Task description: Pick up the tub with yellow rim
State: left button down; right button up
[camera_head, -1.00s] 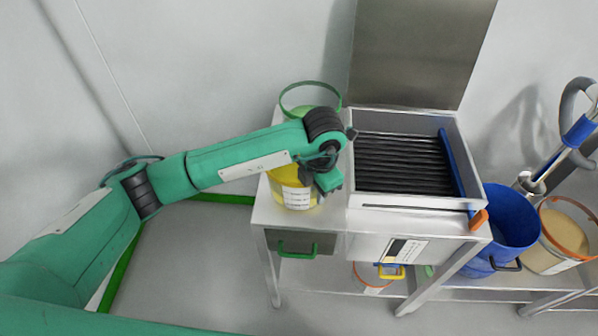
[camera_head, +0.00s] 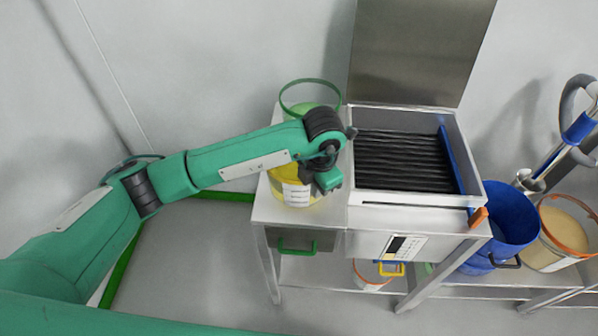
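The tub with yellow rim (camera_head: 290,188) stands on the left part of the steel table, a white label on its front. My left arm reaches over it from the left and hides much of its top and right side. My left gripper (camera_head: 327,184) is at the tub's right front side, pointing down. Its fingers are small and dark here, and I cannot tell whether they are open or shut, or whether they touch the tub. My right gripper is not in view.
A tub with a green rim (camera_head: 308,100) stands behind. To the right is a steel box with black slats (camera_head: 400,162) and a raised lid (camera_head: 415,50). A blue bucket (camera_head: 508,225) and an orange-rimmed tub (camera_head: 560,240) stand farther right.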

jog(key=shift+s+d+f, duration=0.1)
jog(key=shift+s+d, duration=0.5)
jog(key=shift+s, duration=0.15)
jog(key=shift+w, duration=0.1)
